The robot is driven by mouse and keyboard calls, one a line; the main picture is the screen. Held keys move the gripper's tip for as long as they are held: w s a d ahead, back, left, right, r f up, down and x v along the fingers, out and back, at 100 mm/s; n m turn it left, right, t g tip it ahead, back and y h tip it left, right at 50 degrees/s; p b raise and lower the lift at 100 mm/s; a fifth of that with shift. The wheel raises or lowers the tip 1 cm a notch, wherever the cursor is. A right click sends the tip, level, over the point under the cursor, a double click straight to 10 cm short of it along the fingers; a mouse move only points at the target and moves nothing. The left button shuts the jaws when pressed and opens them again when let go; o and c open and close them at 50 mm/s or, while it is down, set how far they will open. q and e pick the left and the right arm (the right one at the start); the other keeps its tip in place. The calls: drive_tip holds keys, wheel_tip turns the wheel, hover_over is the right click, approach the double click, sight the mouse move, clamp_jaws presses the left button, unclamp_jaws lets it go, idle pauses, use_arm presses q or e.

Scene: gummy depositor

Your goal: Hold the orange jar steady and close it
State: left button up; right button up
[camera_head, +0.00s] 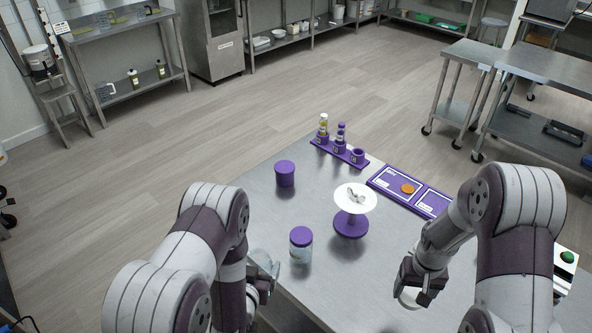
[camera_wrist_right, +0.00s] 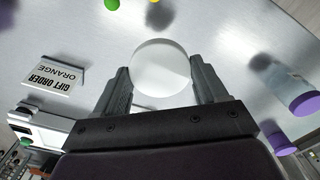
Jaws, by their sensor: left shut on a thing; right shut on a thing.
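My right gripper (camera_head: 412,290) is shut on a pale round piece; in the right wrist view the piece (camera_wrist_right: 160,72) sits between both fingers. I cannot tell whether it is a jar or a lid. My left gripper (camera_head: 269,274) is shut at the near table edge, and what it grips cannot be made out. A clear jar with a purple lid (camera_head: 300,243) stands upright just right of the left gripper; it also shows in the right wrist view (camera_wrist_right: 287,90).
A purple pedestal with a white disc (camera_head: 351,222) stands mid-table. A purple cup (camera_head: 285,172), a rack with bottles (camera_head: 339,152) and a purple board (camera_head: 432,203) with an orange disc lie farther back. A green-topped block (camera_head: 565,262) is at the right. Small green (camera_wrist_right: 111,4) and yellow pieces are nearby.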

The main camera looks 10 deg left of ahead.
use_arm(q)
drive_tip(key=s+d+m+g+h, duration=0.1)
drive_tip(key=d+m+g+h, duration=0.2)
drive_tip(key=d+m+h, duration=0.5)
drive_tip(key=d, duration=0.6)
drive_tip(key=shift+s+d+h, duration=0.35)
drive_tip(key=shift+s+h, duration=0.05)
use_arm(e)
drive_tip(key=a+r+m, duration=0.2)
drive_tip(key=a+r, duration=0.2)
drive_tip(key=a, duration=0.3)
drive_tip(key=s+a+r+m, duration=0.1)
drive_tip(key=a+r+m, duration=0.1)
drive_tip(key=a+r, duration=0.3)
drive_tip(key=s+a+r+m, duration=0.1)
drive_tip(key=a+r, duration=0.3)
drive_tip(key=a, duration=0.7)
drive_tip(key=shift+r+m, duration=0.25)
drive_tip(key=shift+m, duration=0.35)
drive_tip(key=shift+a+f, duration=0.1)
drive_tip(key=shift+f, duration=1.95)
drive_tip(key=shift+f, duration=0.1)
